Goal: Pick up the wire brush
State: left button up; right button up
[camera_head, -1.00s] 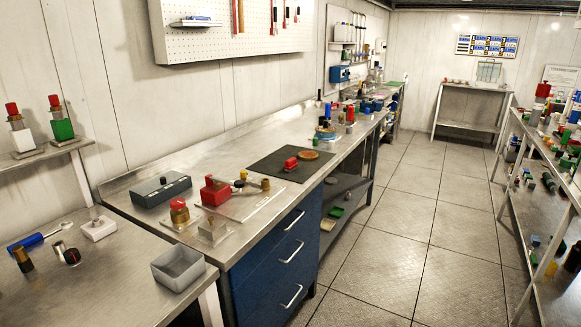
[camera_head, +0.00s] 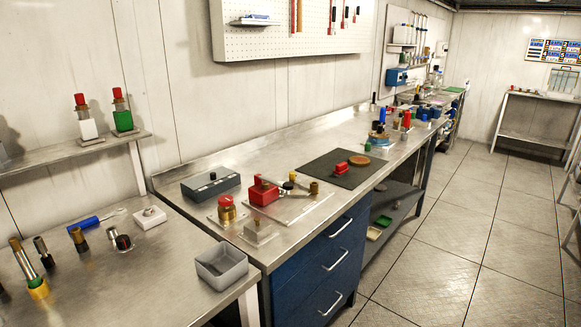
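I cannot tell for sure which thing is the wire brush. A blue-handled tool (camera_head: 84,224) with a pale end lies on the near left bench. A small red block-like item (camera_head: 340,169) lies on the dark mat (camera_head: 322,178) on the long workbench, beside a round brown disc (camera_head: 359,160). Both are too small to make out bristles. Neither of my grippers shows in the head view.
A grey open box (camera_head: 221,266) stands at the near bench's right edge. Several small metal fittings stand to its left. A red device (camera_head: 263,190) and a dark grey box (camera_head: 210,185) are on the workbench (camera_head: 290,145). The tiled floor (camera_head: 450,220) at right is clear.

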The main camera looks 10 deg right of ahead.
aim_at(341, 169)
jog(key=i+l+u, duration=0.2)
jog(key=l+u, duration=0.15)
jog(key=l, duration=0.3)
jog(key=i+l+u, duration=0.15)
jog(key=l+u, duration=0.2)
jog(key=l, duration=0.3)
jog(key=l+u, duration=0.35)
jog(key=l, duration=0.35)
jog(key=i, duration=0.05)
